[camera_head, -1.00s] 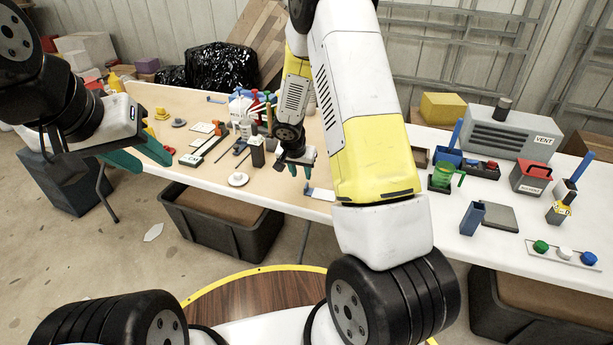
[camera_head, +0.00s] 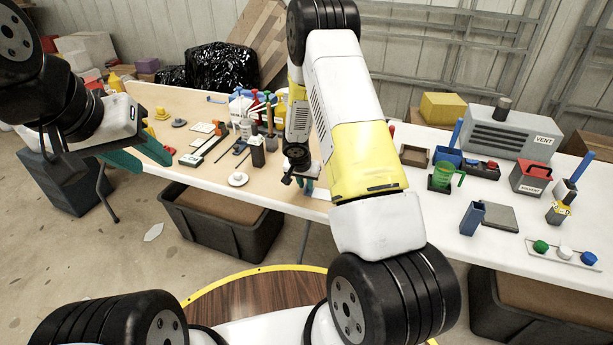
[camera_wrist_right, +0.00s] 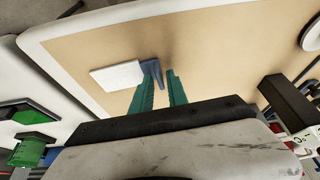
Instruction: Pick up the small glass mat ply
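A small flat white piece (camera_wrist_right: 117,75), which looks like the small glass mat ply, lies on the table near its front edge. In the head view it shows (camera_head: 322,194) partly behind my right arm. A blue-grey angled piece (camera_wrist_right: 153,66) stands against its end. My right gripper (camera_head: 304,184) is over this spot. In the right wrist view its teal fingers (camera_wrist_right: 161,72) are apart, with a narrow gap, close to the blue-grey piece; I cannot tell whether they touch it.
A white disc (camera_head: 238,179), a dark block (camera_head: 257,152) and several tools lie left of my right gripper. A green jug (camera_head: 442,176) and a blue holder (camera_head: 472,218) stand to the right. A pale scrap (camera_head: 153,232) lies on the floor.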

